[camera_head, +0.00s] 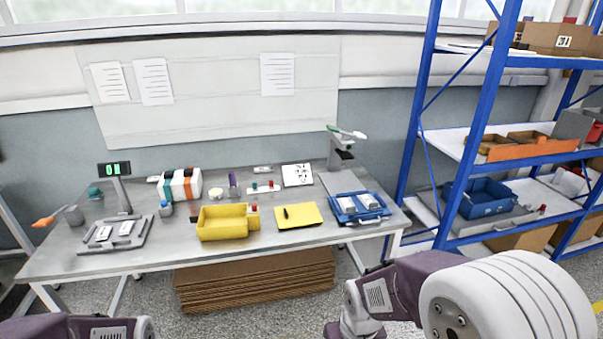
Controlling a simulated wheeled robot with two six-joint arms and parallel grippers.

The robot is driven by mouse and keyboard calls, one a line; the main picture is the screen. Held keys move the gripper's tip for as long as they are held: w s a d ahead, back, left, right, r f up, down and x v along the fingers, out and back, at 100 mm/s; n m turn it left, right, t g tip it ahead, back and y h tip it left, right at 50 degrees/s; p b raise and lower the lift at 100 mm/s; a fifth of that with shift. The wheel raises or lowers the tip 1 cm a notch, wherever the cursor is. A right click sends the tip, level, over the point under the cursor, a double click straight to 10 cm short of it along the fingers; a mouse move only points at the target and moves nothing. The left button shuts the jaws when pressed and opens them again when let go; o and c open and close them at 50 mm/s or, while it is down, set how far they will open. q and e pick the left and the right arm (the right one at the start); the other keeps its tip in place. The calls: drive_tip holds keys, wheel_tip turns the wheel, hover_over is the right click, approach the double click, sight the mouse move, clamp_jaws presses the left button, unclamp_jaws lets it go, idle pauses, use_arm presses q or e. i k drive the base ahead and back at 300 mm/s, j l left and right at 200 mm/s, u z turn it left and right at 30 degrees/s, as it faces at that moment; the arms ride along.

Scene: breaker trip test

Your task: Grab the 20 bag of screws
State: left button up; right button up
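Two small whitish packets lie on the grey plate of the scale at the table's left, one on the left (104,233) and one on the right (126,228). Similar pale packets (368,201) lie in a blue tray (376,217) at the table's right end. They are too small to tell whether they are bags of screws or to read a 20 on them. Links of both my arms show at the bottom edge, in front of the table and apart from it. Neither gripper shows in the head view.
A grey worktable (170,258) holds a lit green display (115,169), a yellow bin (222,222), a yellow clipboard (299,216) and small items. Flattened cardboard (255,283) is stacked underneath. A blue-framed shelf (486,100) stands at right with bins and boxes.

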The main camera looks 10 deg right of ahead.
sight(126, 228)
drive_tip(key=i+j+u, duration=0.15)
drive_tip(key=u, duration=0.35)
drive_tip(key=i+u, duration=0.3)
drive_tip(key=u, duration=0.2)
drive_tip(key=k+l+z, duration=0.2)
drive_tip(key=z, duration=1.8)
drive_tip(key=u, duration=0.4)
drive_tip(key=j+u, duration=0.1)
drive_tip(key=u, duration=0.7)
drive_tip(key=i+u, duration=0.1)
drive_tip(key=u, duration=0.7)
